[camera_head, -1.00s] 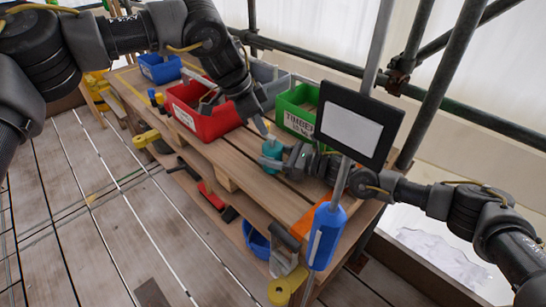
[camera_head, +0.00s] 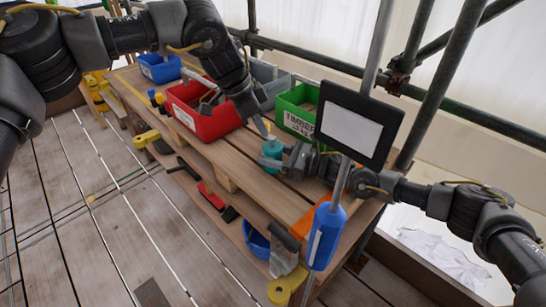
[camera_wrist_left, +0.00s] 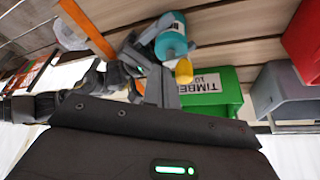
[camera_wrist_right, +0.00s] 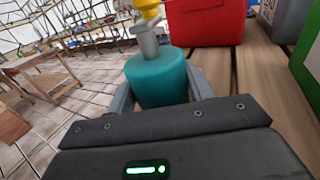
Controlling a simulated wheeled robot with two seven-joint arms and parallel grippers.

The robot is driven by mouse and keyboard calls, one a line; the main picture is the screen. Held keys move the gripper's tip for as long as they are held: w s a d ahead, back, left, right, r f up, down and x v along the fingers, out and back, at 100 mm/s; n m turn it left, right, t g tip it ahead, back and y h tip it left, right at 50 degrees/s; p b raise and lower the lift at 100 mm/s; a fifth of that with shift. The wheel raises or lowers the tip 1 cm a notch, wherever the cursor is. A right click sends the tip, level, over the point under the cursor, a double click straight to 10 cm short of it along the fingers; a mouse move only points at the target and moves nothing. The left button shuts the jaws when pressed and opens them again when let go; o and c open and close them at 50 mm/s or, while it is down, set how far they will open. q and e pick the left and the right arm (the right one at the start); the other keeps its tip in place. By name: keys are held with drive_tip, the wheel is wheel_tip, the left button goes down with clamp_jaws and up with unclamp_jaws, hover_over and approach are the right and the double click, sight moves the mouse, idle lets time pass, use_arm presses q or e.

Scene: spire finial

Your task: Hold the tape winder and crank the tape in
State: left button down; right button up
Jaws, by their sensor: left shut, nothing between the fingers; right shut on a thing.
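The tape winder is a teal cylinder (camera_head: 272,149) with a grey hub and a yellow crank knob on top. It stands above the bench top in the head view and fills the middle of the right wrist view (camera_wrist_right: 158,80). My right gripper (camera_head: 280,158) is shut around the teal body, one finger on each side. My left gripper (camera_head: 261,124) is shut and empty, just above and beside the crank. In the left wrist view, the yellow knob (camera_wrist_left: 184,71) shows close beside its fingers (camera_wrist_left: 163,86). I cannot tell whether they touch.
A red bin (camera_head: 203,108) and a green TIMBER bin (camera_head: 297,112) stand on the wooden bench behind the winder, with a blue bin (camera_head: 160,69) farther left. A dark-framed panel (camera_head: 357,124) and a blue-handled tool (camera_head: 326,236) are in the foreground right.

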sight(267, 137)
use_arm(q)
drive_tip(key=shift+f, duration=0.2)
drive_tip(key=shift+f, duration=1.3)
drive_tip(key=shift+w+d, duration=0.1)
drive_tip(key=shift+w, duration=0.05)
drive_tip(key=shift+w+d, duration=0.25)
drive_tip(key=shift+w, duration=0.25)
drive_tip(key=shift+w+a, duration=0.2)
drive_tip(key=shift+w, duration=0.35)
idle(0.5)
drive_tip(key=shift+s+a, duration=0.1)
drive_tip(key=shift+a, duration=0.15)
wheel_tip(267, 137, up, 7)
idle(0.7)
drive_tip(key=shift+d, duration=0.1)
idle(0.3)
